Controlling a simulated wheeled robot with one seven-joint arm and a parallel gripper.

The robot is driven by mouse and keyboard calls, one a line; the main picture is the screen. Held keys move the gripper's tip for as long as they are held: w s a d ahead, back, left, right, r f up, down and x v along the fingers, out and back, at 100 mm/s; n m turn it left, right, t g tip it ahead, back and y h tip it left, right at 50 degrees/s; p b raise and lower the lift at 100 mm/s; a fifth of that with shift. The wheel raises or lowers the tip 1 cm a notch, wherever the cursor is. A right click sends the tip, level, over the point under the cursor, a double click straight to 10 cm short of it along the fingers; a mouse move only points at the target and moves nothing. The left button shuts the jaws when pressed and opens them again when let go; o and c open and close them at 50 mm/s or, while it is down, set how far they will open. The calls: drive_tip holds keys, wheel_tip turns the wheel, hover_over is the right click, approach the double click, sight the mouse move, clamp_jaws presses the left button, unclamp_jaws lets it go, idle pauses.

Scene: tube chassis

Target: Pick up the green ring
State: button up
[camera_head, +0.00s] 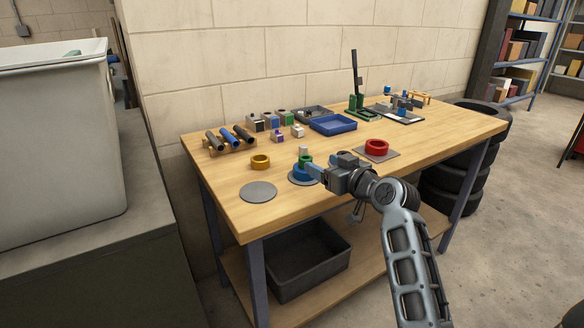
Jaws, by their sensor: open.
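The green ring (305,160) is a small ring at the middle of the workbench, above a larger blue ring (301,172) and around or just in front of a pale post (303,150). I cannot tell which. The blue ring sits on a grey disc base. My gripper (316,172) is open, its fingers pointing left and overlapping the blue ring in the picture. It is just to the lower right of the green ring and appears empty. Part of the blue ring and the base is hidden behind the fingers.
A red ring (377,147) lies on a grey plate at right. Behind are a blue tray (333,124), small blocks and a rack of cylinders (230,138).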

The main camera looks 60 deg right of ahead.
sight(310, 160)
drive_tip(key=x, duration=0.3)
drive_tip(key=p+x, duration=0.1)
drive_tip(key=x, duration=0.2)
drive_tip(key=shift+w+f, duration=0.2)
drive_tip(key=shift+w, duration=0.2)
drive_tip(key=shift+c, duration=0.3)
drive_tip(key=c, duration=1.1)
drive_tip(key=shift+r, duration=0.15)
